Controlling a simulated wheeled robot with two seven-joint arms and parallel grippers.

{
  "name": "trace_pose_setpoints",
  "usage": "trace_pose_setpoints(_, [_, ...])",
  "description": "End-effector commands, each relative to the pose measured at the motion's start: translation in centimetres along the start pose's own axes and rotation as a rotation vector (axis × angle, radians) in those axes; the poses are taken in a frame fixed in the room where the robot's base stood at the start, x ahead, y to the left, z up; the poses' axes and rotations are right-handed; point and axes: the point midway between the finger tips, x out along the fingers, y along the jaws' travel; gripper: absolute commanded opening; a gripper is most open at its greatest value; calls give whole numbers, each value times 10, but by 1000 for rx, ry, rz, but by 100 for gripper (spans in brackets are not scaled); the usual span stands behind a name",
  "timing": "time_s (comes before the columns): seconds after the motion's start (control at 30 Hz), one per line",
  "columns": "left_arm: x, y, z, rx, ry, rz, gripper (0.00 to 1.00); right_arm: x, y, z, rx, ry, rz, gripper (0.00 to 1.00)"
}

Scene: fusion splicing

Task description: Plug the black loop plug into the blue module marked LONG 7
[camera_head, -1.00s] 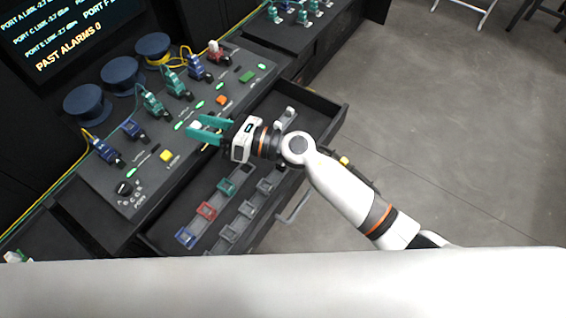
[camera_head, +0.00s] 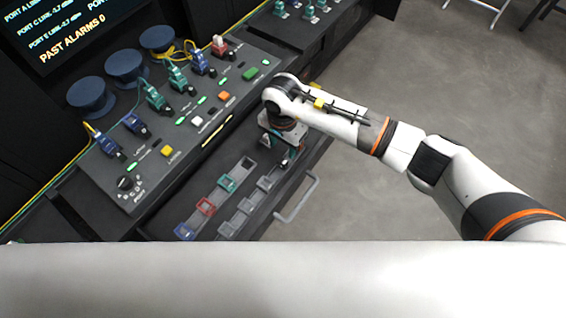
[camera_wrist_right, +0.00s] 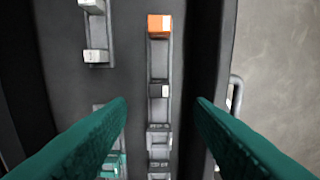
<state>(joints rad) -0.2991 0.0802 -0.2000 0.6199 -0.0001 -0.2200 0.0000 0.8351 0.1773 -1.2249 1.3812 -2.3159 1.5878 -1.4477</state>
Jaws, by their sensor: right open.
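My right gripper (camera_head: 286,156) points down over the open drawer. In the right wrist view its two green fingers (camera_wrist_right: 161,102) are apart, with nothing between their tips but the view of a rail below. A small dark piece with a pale edge (camera_wrist_right: 165,91) sits in that rail; I cannot tell if it is the black loop plug. Blue modules stand on the sloped panel, at its left end (camera_head: 110,145), beside that (camera_head: 135,127) and towards the back (camera_head: 200,62). The LONG 7 marking is not readable. My left gripper is not in view.
The drawer (camera_head: 303,199) holds rails with coloured frames, including red (camera_head: 205,207), blue (camera_head: 185,231) and green (camera_head: 228,183). An orange block (camera_wrist_right: 159,25) lies farther up the rail. Dark blue round spools (camera_head: 125,67) stand behind the panel. Open floor lies to the right.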

Motion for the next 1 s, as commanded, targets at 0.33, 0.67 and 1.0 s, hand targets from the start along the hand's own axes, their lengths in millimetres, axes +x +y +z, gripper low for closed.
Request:
trace_pose_setpoints(0.33, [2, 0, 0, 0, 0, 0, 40, 3, 0, -1, 2, 4, 2, 47])
trace_pose_setpoints(0.67, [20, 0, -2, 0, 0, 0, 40, 36, 0, -2, 4, 6, 3, 47])
trace_pose_setpoints(1.0, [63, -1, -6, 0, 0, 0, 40, 84, 1, -1, 2, 2, 3, 47])
